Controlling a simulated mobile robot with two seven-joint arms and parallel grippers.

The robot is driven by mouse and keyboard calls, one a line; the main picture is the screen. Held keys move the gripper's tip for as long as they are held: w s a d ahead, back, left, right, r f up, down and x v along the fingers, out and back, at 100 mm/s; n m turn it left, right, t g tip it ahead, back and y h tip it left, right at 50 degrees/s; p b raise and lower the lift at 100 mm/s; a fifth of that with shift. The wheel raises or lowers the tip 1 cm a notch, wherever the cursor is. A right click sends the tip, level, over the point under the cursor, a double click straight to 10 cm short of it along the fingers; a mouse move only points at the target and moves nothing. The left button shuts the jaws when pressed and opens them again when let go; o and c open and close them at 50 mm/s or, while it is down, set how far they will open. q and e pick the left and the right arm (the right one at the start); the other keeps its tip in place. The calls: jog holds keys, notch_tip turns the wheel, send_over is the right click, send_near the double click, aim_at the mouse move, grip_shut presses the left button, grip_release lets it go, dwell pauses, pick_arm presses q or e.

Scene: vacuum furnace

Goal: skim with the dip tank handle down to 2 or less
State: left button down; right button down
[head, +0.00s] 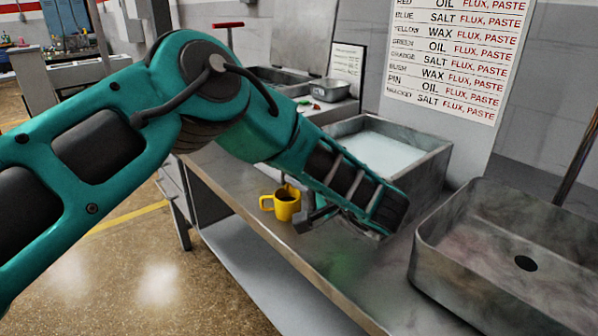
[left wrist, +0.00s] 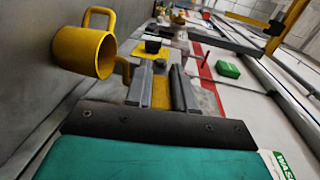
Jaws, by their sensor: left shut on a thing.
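A square grey metal tank (head: 437,160) with pale liquid (head: 380,150) stands on the bench against the wall. No dip tank handle can be made out; my arm covers part of the tank's front. A yellow mug (head: 288,206) with dark contents is in front of the tank, near the bench edge. My left gripper (head: 305,212) is at the mug's right side. In the left wrist view the mug (left wrist: 88,55) is left of the fingers (left wrist: 163,80), with a handle reaching to the left finger. The gripper is shut on the mug, apparently by that handle. My right gripper is out of view.
A stained metal basin (head: 500,240) with a drain hole stands at the right. A wall chart (head: 455,50) lists oil, salt and wax. A metal bowl (head: 330,90) and a sink are farther back. The bench top (head: 335,255) before the basin is clear.

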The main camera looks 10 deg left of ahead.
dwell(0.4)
pick_arm(q)
jog(key=c, duration=1)
grip_release()
jog(key=shift+o, duration=0.2)
jog(key=shift+d, duration=0.1)
jog(key=v, duration=1.2)
jog(key=shift+s+d, duration=0.3)
